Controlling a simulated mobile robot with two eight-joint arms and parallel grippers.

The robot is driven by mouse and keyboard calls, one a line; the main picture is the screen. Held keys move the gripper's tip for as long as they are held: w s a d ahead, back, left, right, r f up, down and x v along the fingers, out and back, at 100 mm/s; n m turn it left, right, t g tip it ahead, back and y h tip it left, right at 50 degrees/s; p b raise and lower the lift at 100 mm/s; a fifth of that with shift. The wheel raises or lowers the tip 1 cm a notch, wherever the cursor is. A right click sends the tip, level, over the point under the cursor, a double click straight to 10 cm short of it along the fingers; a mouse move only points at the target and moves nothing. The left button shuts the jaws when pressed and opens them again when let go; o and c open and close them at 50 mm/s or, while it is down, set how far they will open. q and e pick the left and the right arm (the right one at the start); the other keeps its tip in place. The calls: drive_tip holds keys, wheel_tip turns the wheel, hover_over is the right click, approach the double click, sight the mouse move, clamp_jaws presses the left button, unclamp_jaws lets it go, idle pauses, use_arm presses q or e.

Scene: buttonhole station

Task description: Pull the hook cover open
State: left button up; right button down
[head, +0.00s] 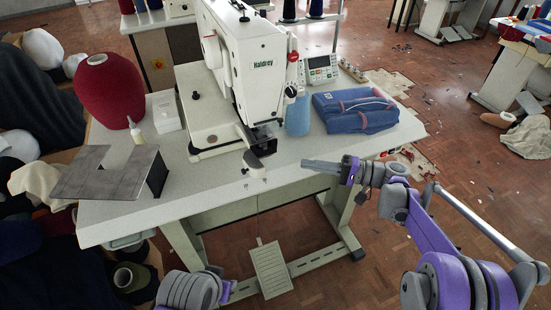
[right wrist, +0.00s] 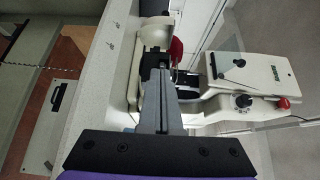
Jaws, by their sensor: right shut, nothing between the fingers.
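The white Haldrey buttonhole machine (head: 245,50) stands on the table; it also shows sideways in the right wrist view (right wrist: 250,75). At its front end is a dark block (head: 264,145), with a small white rounded part (head: 255,160) at the table's front edge. That part also shows in the right wrist view (right wrist: 154,36). I cannot tell for certain which of these is the hook cover. My right gripper (head: 306,163) is shut and empty, pointing left, to the right of these parts. In the right wrist view its fingers (right wrist: 157,82) overlap the dark area; contact is unclear.
A grey plate (head: 105,172) and a red cone (head: 105,90) are at the left. A pedal (head: 270,270) is below. The table's front edge (head: 200,212) is mostly clear.

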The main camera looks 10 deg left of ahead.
sight(262, 166)
drive_tip(key=shift+s+a+r+b, duration=0.15)
drive_tip(key=shift+s+a, duration=0.4)
drive_tip(key=shift+a, duration=1.6)
drive_tip(key=shift+s+a+f+b, duration=0.15)
drive_tip(key=shift+s+a, duration=0.4)
drive_tip(key=shift+a, duration=1.6)
drive_tip(key=shift+s+a+r+b, duration=0.15)
drive_tip(key=shift+s+a, duration=0.4)
drive_tip(key=shift+a, duration=1.6)
